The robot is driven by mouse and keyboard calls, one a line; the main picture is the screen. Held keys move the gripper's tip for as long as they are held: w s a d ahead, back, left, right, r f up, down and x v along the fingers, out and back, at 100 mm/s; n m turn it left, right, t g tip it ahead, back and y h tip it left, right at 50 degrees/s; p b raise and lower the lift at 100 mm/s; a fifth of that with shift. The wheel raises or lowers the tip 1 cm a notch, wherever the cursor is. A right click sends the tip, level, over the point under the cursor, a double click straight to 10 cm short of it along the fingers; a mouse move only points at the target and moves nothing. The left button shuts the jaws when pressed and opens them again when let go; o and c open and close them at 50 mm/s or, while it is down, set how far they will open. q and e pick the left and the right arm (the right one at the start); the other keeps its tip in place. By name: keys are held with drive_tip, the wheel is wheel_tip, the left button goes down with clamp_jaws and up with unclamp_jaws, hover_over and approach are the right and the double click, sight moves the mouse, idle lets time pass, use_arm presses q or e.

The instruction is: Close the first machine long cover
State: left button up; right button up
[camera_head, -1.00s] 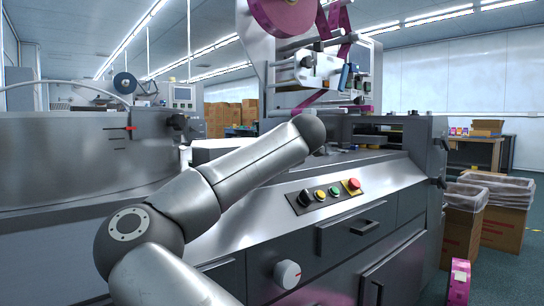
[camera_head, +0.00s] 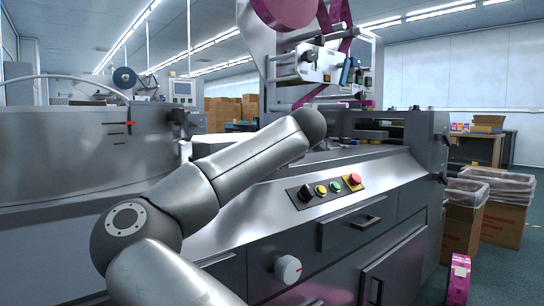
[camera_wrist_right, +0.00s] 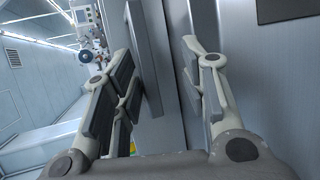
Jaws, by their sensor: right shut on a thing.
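My right gripper (camera_wrist_right: 160,58) is seen in the right wrist view, its jointed fingers on both sides of a long grey metal piece (camera_wrist_right: 147,60). It is shut on this piece, which looks like part of the long cover, though the whole cover is not in view. In the head view a grey arm of mine (camera_head: 255,160) reaches over the front of the first machine (camera_head: 285,215); its gripper is hidden behind the rounded wrist. My left gripper is not in view.
The machine's front has a button panel (camera_head: 326,190), a white knob (camera_head: 288,268) and a drawer handle (camera_head: 363,222). A large curved metal housing (camera_head: 60,165) stands on the left. Lined cardboard boxes (camera_head: 497,215) stand on the floor at right.

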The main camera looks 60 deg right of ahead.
drive_tip(key=v, duration=0.7)
drive_tip(key=shift+s+a, duration=0.2)
drive_tip(key=shift+s, duration=0.05)
drive_tip(key=shift+r, duration=0.1)
